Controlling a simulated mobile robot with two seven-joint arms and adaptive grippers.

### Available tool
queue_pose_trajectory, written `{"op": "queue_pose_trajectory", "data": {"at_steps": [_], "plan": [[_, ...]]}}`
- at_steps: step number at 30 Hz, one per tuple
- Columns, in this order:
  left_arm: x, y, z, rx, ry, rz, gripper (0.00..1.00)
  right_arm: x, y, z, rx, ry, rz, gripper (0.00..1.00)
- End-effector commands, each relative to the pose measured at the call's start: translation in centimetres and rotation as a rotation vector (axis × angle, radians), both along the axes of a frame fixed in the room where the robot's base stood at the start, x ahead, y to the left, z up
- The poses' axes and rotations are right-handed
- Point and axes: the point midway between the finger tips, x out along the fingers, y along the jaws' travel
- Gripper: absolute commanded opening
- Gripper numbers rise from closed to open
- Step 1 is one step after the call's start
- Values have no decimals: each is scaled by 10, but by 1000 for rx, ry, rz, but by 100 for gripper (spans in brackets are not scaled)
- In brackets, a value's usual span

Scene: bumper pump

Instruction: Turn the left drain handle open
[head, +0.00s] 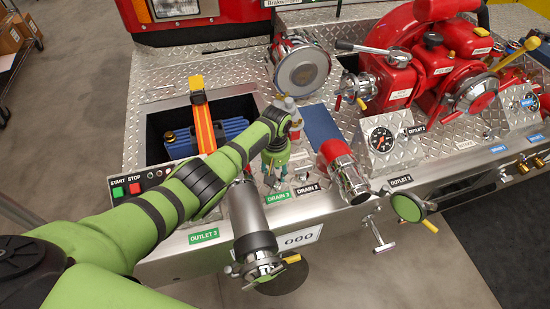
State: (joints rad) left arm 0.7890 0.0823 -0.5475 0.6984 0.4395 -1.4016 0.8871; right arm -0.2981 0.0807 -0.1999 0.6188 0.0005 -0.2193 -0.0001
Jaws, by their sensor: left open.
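My left gripper (274,174) points down at the panel, just behind the green DRAIN 3 label (278,197). It is open, with its fingers close over the left drain handle's place. The left drain handle is mostly hidden by the fingers, so I cannot tell whether they touch it or how far it is turned. The black DRAIN 2 label (307,189) lies just to the right. My right gripper is not in view.
A capped outlet pipe (254,225) stands left of the drain labels, and a red-and-chrome outlet (341,167) stands to the right. A pressure gauge (381,139) and a red pump (430,60) are farther right. START and STOP buttons (126,190) are at left.

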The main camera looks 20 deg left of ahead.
Motion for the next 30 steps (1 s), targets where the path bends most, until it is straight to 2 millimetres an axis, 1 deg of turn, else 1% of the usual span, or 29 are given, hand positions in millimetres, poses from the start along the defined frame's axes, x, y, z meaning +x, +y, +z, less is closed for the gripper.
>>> {"op": "queue_pose_trajectory", "data": {"at_steps": [4,12,16,21,30], "plan": [[0,1,18,0,-4,0,44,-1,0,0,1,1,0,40],[1,1,77,0,-7,0,44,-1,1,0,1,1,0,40],[1,1,98,0,-6,1,44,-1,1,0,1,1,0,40],[0,1,111,1,-4,2,44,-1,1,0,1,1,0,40],[0,2,113,2,-3,2,44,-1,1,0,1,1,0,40]]}}
